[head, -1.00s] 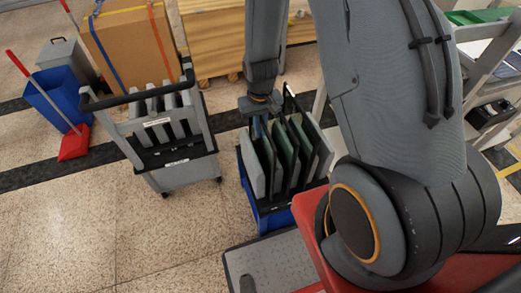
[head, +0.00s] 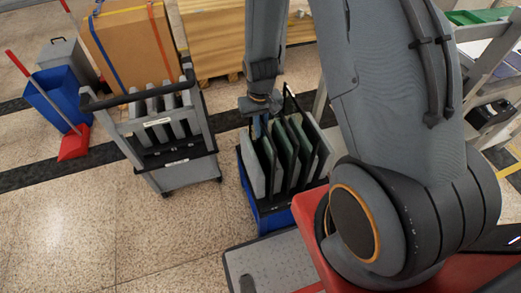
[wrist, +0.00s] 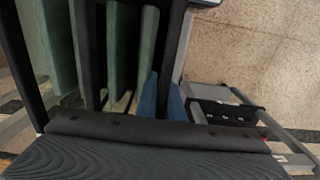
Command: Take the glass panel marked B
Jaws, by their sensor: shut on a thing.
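Several dark green glass panels (head: 281,150) stand on edge in a blue-based rack cart (head: 272,217), between grey padded dividers (head: 251,160). No letter is readable on them, so I cannot tell which is B. My gripper (head: 258,126) points down at the left part of this rack. In the wrist view its blue fingers (wrist: 149,97) are shut on both sides of a dark upright edge, seemingly that of a glass panel (wrist: 168,75). The lower part of that panel is hidden. Other green panels (wrist: 115,50) stand close beside it in the wrist view.
A second grey cart (head: 178,172) with padded slots stands to the left, with bare floor (head: 60,225) in front. A blue bin (head: 55,98), a red dustpan (head: 74,143) and a strapped carton (head: 135,45) are farther back. Grey shelving (head: 485,60) stands at the right.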

